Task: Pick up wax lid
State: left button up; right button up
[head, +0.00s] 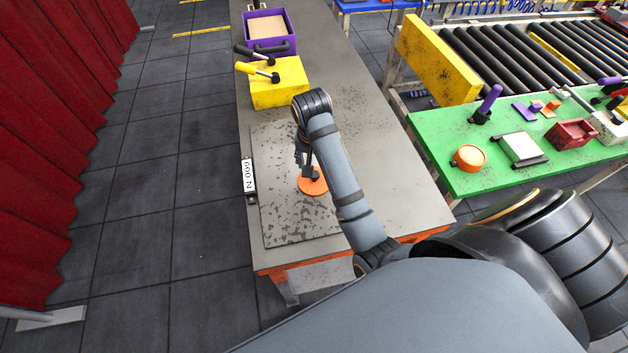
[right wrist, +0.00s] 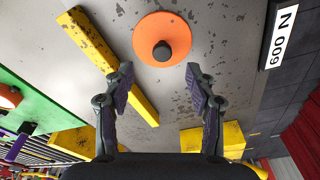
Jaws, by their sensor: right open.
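An orange round lid (head: 312,186), which I take as the wax lid, lies flat on the worn plate of the grey bench. In the right wrist view the lid (right wrist: 178,28) shows whole, with a dark round knob (right wrist: 162,51) at its middle. My right gripper (head: 306,158) hangs over the lid in the head view, and the arm covers part of the lid. In the right wrist view the gripper (right wrist: 160,76) is open and empty, its two fingers apart, with the knob ahead between them. My left gripper is not in view.
A yellow box (head: 279,90) with lever handles and a purple bin (head: 267,22) stand farther back on the bench. A yellow bar (right wrist: 108,66) lies near the lid. A white "600 N" label (head: 249,175) marks the left edge. A green table (head: 440,133) holds several parts at right.

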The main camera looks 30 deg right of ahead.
aim_at(315, 174)
jog(key=f+b, duration=0.1)
jog(key=f, duration=0.1)
jog(key=w+f+b, duration=0.1)
jog(key=f, duration=0.1)
jog(key=shift+w+d+f, duration=0.1)
jog(key=shift+d, duration=0.05)
jog(key=shift+w+d+f+b, duration=0.15)
jog(key=shift+f+b, duration=0.1)
jog(key=shift+b, duration=0.25)
jog(key=f+b, duration=0.4)
jog(key=shift+w+d+f, duration=0.25)
jog(key=shift+w+f, duration=0.1)
jog(key=shift+r, duration=0.2)
jog(key=c, duration=0.8)
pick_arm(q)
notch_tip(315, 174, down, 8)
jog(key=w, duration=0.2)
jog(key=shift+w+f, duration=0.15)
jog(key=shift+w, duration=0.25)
pick_arm(e)
grip_shut()
